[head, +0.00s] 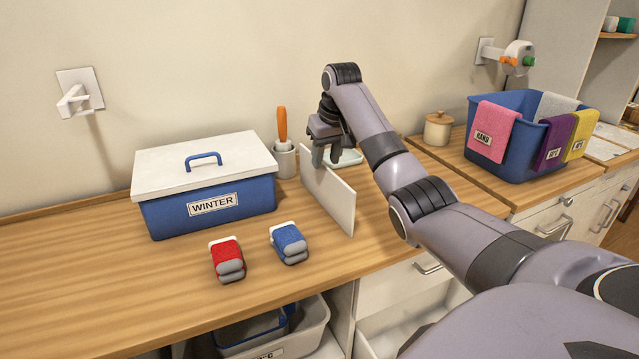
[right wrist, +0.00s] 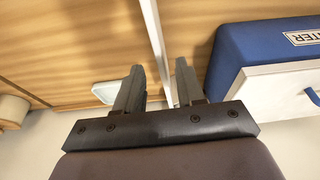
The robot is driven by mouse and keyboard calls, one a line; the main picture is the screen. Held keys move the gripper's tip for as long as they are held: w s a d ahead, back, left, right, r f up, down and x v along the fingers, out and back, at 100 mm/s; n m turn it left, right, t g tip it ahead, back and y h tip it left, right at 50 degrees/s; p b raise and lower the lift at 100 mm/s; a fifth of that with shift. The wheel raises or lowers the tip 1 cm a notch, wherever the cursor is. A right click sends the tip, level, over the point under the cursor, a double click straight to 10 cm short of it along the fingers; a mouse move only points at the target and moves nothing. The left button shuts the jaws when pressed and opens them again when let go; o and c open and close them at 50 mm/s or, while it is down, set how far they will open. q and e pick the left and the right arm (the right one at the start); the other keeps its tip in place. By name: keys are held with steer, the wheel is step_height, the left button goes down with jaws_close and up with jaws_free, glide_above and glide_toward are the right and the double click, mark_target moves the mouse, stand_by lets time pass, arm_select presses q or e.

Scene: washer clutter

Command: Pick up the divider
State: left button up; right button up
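The divider (head: 330,195) is a thin white panel standing upright on the wooden counter, right of the blue WINTER box. My right gripper (head: 326,155) is at the divider's far upper part, pointing down. In the right wrist view the divider (right wrist: 157,35) shows edge-on as a narrow white strip. It runs between the two spread fingers of my right gripper (right wrist: 158,88), with a visible gap on each side. My left gripper is in neither view.
The WINTER box (head: 205,190) has a white lid. Red (head: 227,260) and blue (head: 289,243) folded bundles lie in front. A utensil cup (head: 285,160) and white dish (head: 348,158) stand behind. A jar (head: 437,129) and blue basket (head: 500,165) with cloths are to the right.

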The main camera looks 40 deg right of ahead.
mark_target(324, 165)
steer(key=x, duration=0.5)
steer(key=shift+f+p, duration=0.2)
steer(key=shift+p, duration=0.2)
steer(key=shift+c, duration=0.3)
jaws_close()
steer(key=shift+r, duration=0.15)
